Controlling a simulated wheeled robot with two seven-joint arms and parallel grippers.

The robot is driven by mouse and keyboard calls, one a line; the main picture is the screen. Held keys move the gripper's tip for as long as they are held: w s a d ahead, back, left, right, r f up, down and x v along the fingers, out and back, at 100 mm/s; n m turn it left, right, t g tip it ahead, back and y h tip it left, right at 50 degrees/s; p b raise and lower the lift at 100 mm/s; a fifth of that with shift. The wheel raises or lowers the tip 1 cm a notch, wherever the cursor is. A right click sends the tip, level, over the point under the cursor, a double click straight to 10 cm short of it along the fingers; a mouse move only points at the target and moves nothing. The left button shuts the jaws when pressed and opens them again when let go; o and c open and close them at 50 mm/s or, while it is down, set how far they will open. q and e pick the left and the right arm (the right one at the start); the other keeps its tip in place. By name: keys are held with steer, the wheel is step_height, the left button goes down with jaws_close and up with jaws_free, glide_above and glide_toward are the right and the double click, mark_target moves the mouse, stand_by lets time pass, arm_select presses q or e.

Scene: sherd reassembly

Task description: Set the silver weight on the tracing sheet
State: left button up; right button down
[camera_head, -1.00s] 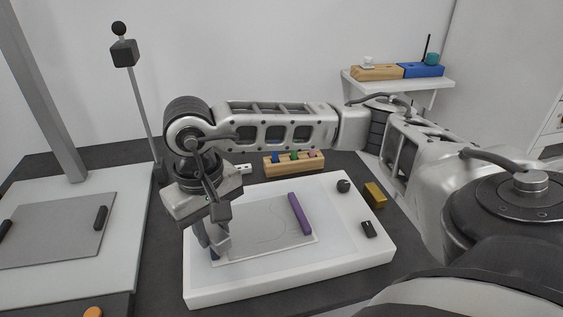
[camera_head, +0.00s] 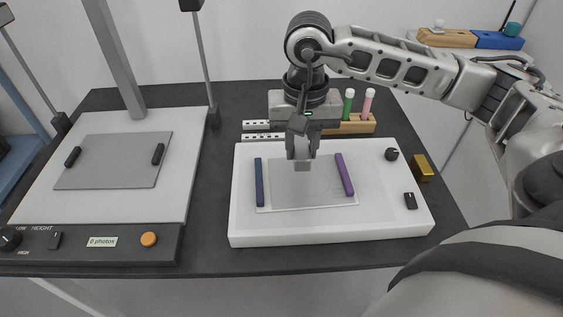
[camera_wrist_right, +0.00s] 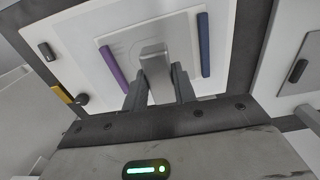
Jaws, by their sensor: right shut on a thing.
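My right gripper (camera_head: 302,156) points down over the tracing sheet (camera_head: 335,201). It is shut on the silver weight (camera_wrist_right: 153,62), a grey block that shows between the fingers in the right wrist view. In the head view the fingers partly hide the weight. I cannot tell whether it is touching the sheet or just above it. A blue bar (camera_head: 259,182) lies along the sheet's left side and a purple bar (camera_head: 344,174) along its right. A faint curved line shows on the sheet. My left gripper is not in view.
The sheet lies on a white light box (camera_head: 400,225) with dark knobs at its right. A yellow block (camera_head: 422,168) stands beside it. A wooden rack (camera_head: 350,126) with green and pink sticks is behind. A copy stand with a grey plate (camera_head: 110,165) is left.

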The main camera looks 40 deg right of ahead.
glide_above(280, 180)
step_height(280, 180, down, 6)
steer(key=shift+a+r, duration=0.1)
steer(key=shift+r, duration=0.05)
step_height(280, 180, down, 2)
steer(key=shift+f+p, duration=0.15)
steer(key=shift+p, duration=0.3)
steer(key=shift+f, duration=0.35)
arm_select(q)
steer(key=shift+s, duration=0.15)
arm_select(e)
steer(key=shift+f, duration=0.1)
steer(key=shift+f+b, duration=0.15)
steer(key=shift+b, duration=0.15)
steer(key=c, duration=1.4)
jaws_free()
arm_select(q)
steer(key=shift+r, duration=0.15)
